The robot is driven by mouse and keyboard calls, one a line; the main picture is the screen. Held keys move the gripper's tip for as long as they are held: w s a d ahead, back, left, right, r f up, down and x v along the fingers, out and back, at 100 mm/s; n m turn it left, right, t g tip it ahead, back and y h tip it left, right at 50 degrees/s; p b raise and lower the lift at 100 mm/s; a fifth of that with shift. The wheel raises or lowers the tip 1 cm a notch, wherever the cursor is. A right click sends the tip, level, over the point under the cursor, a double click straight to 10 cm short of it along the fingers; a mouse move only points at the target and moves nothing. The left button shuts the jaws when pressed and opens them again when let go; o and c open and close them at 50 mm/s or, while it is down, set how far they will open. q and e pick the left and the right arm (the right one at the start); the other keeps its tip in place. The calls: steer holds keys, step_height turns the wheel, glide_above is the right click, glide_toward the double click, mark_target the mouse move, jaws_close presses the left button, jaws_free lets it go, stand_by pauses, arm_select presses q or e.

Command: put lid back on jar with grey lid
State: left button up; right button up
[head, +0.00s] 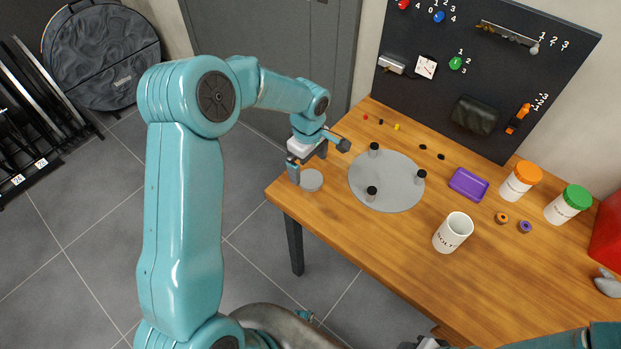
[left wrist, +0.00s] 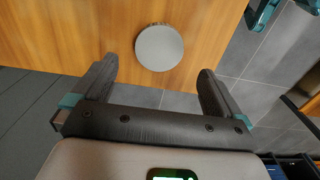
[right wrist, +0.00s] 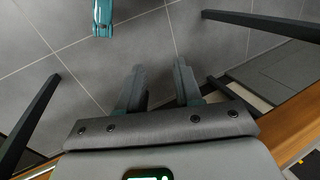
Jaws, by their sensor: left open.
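A flat round grey lid (head: 311,181) lies on the wooden table near its left corner. It also shows in the left wrist view (left wrist: 160,47), just beyond the fingertips and centred between them. My left gripper (head: 318,160) is open and empty above the lid; the fingers look apart from it. A white open jar (head: 447,238) with dark lettering stands uncovered near the table's front edge, well right of the lid. My right gripper (right wrist: 160,68) is open by a narrow gap and empty, pointing at the floor beside the table.
A grey round plate (head: 395,196) with 3 black posts lies between lid and jar. A purple tray (head: 468,184), an orange-lidded jar (head: 520,182) and a green-lidded jar (head: 568,204) stand further right. A black tool board (head: 478,75) rises behind.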

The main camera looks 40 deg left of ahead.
mark_target(310, 179)
arm_select(q)
steer(key=f, duration=0.5)
steer(key=shift+d, duration=0.3)
steer(key=c, duration=1.1)
